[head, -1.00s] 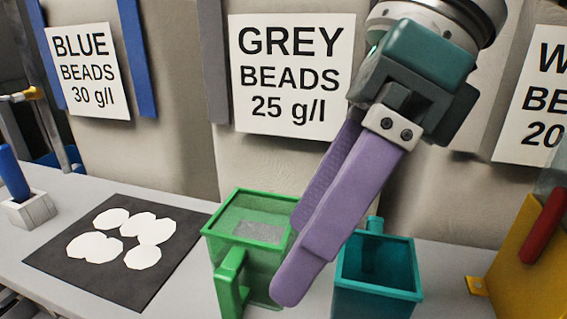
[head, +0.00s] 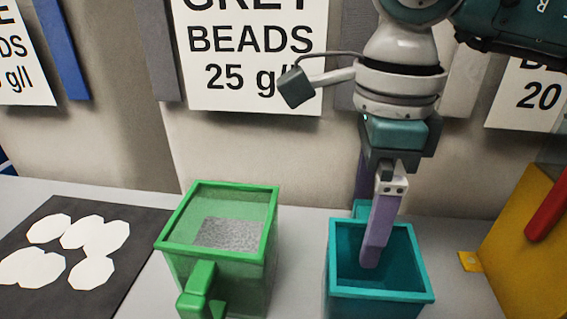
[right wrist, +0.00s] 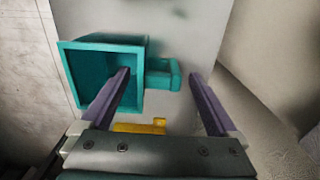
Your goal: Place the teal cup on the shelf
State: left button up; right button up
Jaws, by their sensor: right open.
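The teal cup (head: 380,297) is a square, open-topped cup standing upright on a light grey surface (head: 305,290). In the right wrist view the cup (right wrist: 75,70) shows its open mouth and its handle. My right gripper (head: 366,225) is open above the back of the cup, fingers pointing down. One purple finger overlaps the cup's mouth; the other is on the far side, past the handle. The wrist view shows the handle between the two fingers of the gripper (right wrist: 160,76). Whether they touch the cup cannot be told. No separate shelf can be made out. My left gripper is not in view.
A green cup (head: 175,247) with grey beads inside stands to the left, with a gap between. A dark mat (head: 60,212) with white patches lies further left. A yellow body (head: 525,240) with a red bar stands at the right. Sacks with signs (head: 250,60) line the back.

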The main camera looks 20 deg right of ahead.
jog(key=shift+f, duration=0.25)
jog(key=shift+c, duration=0.6)
grip_shut()
jog(key=s+a+r+n+p, duration=0.1)
jog(key=s+r+n+p, duration=0.2)
jog(key=r+n+p, duration=0.9)
jog(key=s+a+r+n+p, duration=0.2)
jog(key=r+n+p, duration=1)
jog(key=r+p, duration=2.8)
notch_tip(320, 180, up, 15)
jog(key=shift+s+f+p, duration=0.15)
jog(key=shift+s+p, duration=0.25)
jog(key=shift+s, duration=0.1)
